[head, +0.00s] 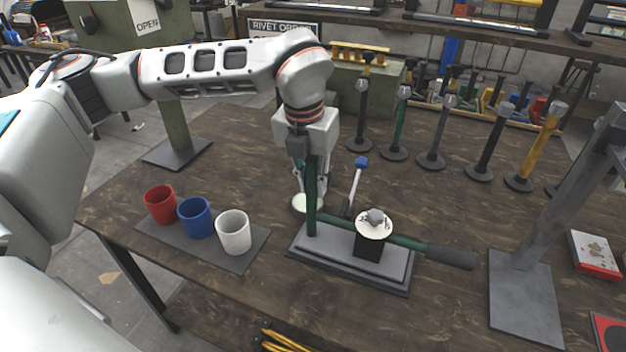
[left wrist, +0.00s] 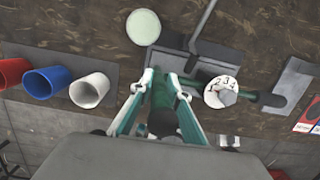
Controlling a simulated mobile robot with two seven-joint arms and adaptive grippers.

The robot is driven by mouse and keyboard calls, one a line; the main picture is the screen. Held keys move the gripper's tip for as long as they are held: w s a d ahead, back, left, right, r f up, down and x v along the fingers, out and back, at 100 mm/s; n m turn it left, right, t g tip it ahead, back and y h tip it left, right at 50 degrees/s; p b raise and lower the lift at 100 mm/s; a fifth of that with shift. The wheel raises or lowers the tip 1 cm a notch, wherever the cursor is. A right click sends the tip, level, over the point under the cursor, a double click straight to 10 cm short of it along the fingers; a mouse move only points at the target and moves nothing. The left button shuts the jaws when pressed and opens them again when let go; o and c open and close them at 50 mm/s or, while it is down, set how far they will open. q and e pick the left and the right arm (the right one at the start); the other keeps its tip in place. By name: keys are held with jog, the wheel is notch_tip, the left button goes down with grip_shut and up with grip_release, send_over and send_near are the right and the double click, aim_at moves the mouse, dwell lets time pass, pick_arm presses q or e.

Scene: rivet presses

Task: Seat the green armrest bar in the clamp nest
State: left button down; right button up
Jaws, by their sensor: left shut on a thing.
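The green armrest bar (head: 403,241) lies across the clamp nest (head: 368,246), a dark block on a grey base plate (head: 292,246). Its dark grip (head: 450,257) sticks out at the right; it also shows in the left wrist view (left wrist: 250,95). A white numbered dial (head: 374,225) covers its middle. A green upright (head: 311,205) stands at the bar's left end; I cannot tell whether they are one piece. My left gripper (head: 312,188) is shut on green upright material, also seen in the left wrist view (left wrist: 161,88). My right gripper is not in view.
A blue-knobbed lever (head: 361,163) rises behind the nest, beside a pale disc (head: 302,204). Red (head: 160,204), blue (head: 195,217) and white (head: 234,232) cups stand left. A grey metal stand (head: 526,290) is right. Several upright posts (head: 437,130) line the back.

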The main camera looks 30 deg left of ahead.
aim_at(308, 157)
pick_arm(q)
jog(key=shift+f, duration=0.4)
jog(key=c, duration=1.8)
grip_release()
jog(key=shift+c, duration=0.2)
jog(key=r, duration=0.4)
jog(key=s+r, duration=0.1)
jog(key=r, duration=0.3)
jog(key=s+r, duration=0.1)
jog(key=r, duration=0.3)
